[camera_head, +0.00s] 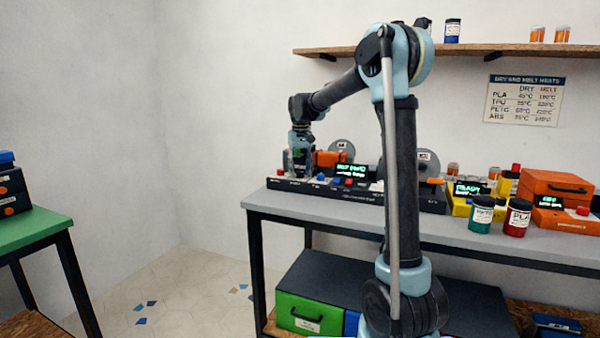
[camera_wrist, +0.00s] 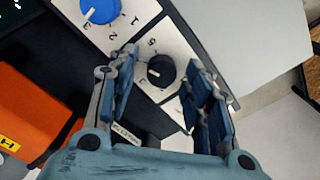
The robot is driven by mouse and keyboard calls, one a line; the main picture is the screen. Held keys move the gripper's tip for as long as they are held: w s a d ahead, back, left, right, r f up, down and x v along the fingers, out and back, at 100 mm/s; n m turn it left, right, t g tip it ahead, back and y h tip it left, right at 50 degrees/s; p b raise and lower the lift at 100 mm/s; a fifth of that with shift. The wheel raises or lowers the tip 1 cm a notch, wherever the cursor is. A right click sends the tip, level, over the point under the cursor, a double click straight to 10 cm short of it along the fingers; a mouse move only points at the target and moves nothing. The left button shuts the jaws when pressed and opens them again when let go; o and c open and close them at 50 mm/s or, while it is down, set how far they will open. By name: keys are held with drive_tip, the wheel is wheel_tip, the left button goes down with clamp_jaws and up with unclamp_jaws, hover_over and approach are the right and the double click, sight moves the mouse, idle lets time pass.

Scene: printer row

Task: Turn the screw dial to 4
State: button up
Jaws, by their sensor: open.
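A black dial (camera_wrist: 160,71) on a white numbered plate sits between my fingers in the wrist view. The numerals 5 and 3 show beside it; others are hidden or too small. I cannot read a name that marks it as the screw dial. My gripper (camera_wrist: 164,66) is open, with one finger on each side of the black dial and a visible gap to it. A blue dial (camera_wrist: 101,10) with a white pointer and numerals 1, 2 and 3 lies at the upper left. In the head view my gripper (camera_head: 300,172) is down at the left end of the dark control panel (camera_head: 345,191).
Near the panel stand an orange unit (camera_head: 328,158) and a lit green display (camera_head: 351,170). Jars (camera_head: 481,219) and an orange case (camera_head: 558,186) are further right on the grey bench (camera_head: 470,238). A shelf (camera_head: 470,50) runs above. Open floor lies left of the bench.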

drive_tip(key=shift+r, duration=0.1)
wheel_tip(320, 180, up, 12)
idle(0.5)
wheel_tip(320, 180, up, 5)
drive_tip(key=shift+r+m, duration=0.1)
drive_tip(key=shift+m, duration=1.1)
wheel_tip(320, 180, down, 17)
drive_tip(key=shift+s+f, duration=0.1)
drive_tip(key=shift+f, duration=0.05)
drive_tip(key=shift+c, duration=0.6)
drive_tip(key=c, duration=1)
